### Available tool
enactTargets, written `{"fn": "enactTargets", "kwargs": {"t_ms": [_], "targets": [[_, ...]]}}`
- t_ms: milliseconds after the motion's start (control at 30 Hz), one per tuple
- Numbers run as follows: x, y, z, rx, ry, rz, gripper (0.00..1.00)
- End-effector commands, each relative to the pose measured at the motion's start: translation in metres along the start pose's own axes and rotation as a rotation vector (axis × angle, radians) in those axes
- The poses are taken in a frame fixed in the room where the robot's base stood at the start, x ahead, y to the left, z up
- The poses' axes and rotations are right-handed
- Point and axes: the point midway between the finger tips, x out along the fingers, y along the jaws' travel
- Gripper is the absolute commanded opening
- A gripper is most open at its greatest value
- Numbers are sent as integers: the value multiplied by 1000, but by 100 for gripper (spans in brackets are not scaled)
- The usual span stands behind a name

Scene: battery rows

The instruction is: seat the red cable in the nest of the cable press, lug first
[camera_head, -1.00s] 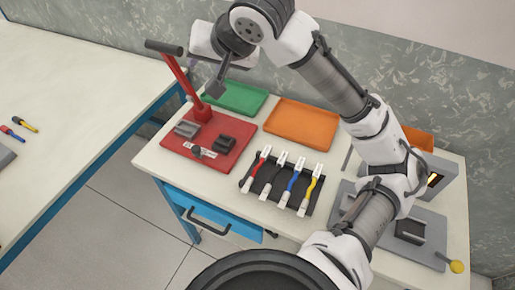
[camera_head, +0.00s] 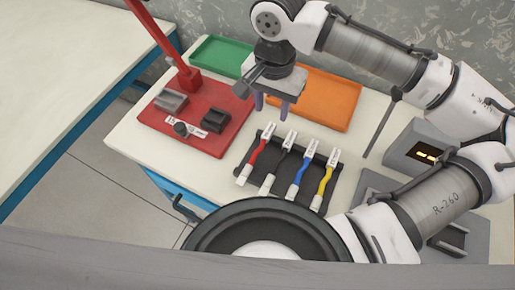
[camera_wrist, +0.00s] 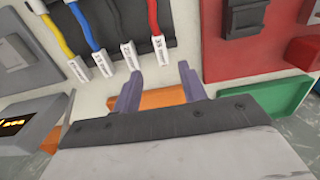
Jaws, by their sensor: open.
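The red cable (camera_head: 258,154) lies leftmost in a dark rack (camera_head: 288,170), with a white tag at its far end and a pale end at its near end. In the wrist view the red cable (camera_wrist: 153,18) and its tag are just beyond my fingertips, roughly between them. The cable press has a red base plate (camera_head: 205,137), a red lever (camera_head: 155,30), a grey block (camera_head: 170,101) and a dark block (camera_head: 215,120). I cannot tell which block is the nest. My gripper (camera_head: 271,108) is open and empty, fingers down, above the rack's far edge.
Black, blue (camera_head: 302,175) and yellow (camera_head: 326,180) cables lie close beside the red one. Green (camera_head: 222,54) and orange (camera_head: 335,100) trays stand behind. A grey device with a lit display (camera_head: 425,155) and a thin post (camera_head: 383,125) are at the right.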

Motion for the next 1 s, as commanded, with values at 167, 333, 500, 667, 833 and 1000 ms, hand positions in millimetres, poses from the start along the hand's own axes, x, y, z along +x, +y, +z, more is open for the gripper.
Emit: {"fn": "enactTargets", "kwargs": {"t_ms": [167,333,500,667,833,1000], "targets": [[19,0,0,-1,0,0,42],[31,-1,0,-2,-1,0,42],[55,-1,0,-2,-1,1,42],[71,-2,0,-2,1,-1,42],[74,-2,0,-2,2,-2,42],[74,-2,0,-2,1,-2,30]]}}
